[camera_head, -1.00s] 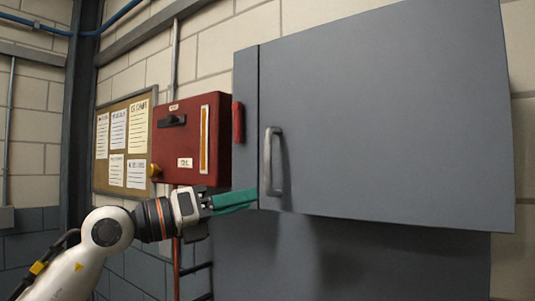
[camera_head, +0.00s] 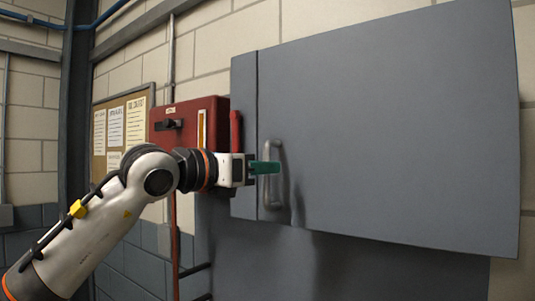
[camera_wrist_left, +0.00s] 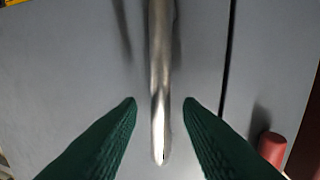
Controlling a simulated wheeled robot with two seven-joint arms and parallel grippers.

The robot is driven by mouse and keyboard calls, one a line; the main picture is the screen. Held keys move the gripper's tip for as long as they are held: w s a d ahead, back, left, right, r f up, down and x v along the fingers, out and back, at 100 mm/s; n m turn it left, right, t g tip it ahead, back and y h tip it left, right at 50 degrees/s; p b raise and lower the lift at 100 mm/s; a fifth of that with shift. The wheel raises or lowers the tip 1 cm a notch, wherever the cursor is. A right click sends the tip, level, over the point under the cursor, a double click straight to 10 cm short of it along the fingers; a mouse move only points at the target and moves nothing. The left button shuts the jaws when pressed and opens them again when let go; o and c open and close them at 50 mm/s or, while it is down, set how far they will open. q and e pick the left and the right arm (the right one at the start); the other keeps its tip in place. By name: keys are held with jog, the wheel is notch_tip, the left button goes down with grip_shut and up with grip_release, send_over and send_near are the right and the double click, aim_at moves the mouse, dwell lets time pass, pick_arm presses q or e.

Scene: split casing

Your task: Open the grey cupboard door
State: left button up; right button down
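The grey cupboard door (camera_head: 400,130) is shut, flush with the cupboard's narrow left panel (camera_head: 244,110). Its metal bar handle (camera_head: 272,195) stands upright near the door's left edge. My left gripper (camera_head: 270,167) is at the handle, its green fingers covering part of the bar. In the left wrist view the fingers (camera_wrist_left: 160,103) are open, one on each side of the handle (camera_wrist_left: 160,70), with a gap on both sides. The handle's rounded end shows between them. My right gripper is not in view.
A red box (camera_head: 190,120) with a black switch hangs on the wall left of the cupboard, behind my left arm. A red cylinder (camera_wrist_left: 271,147) is beside the door seam in the wrist view. A notice board (camera_head: 120,130) hangs further left.

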pick_arm(q)
jog(key=shift+p+x, duration=0.3)
jog(key=shift+x, duration=0.75)
grip_shut()
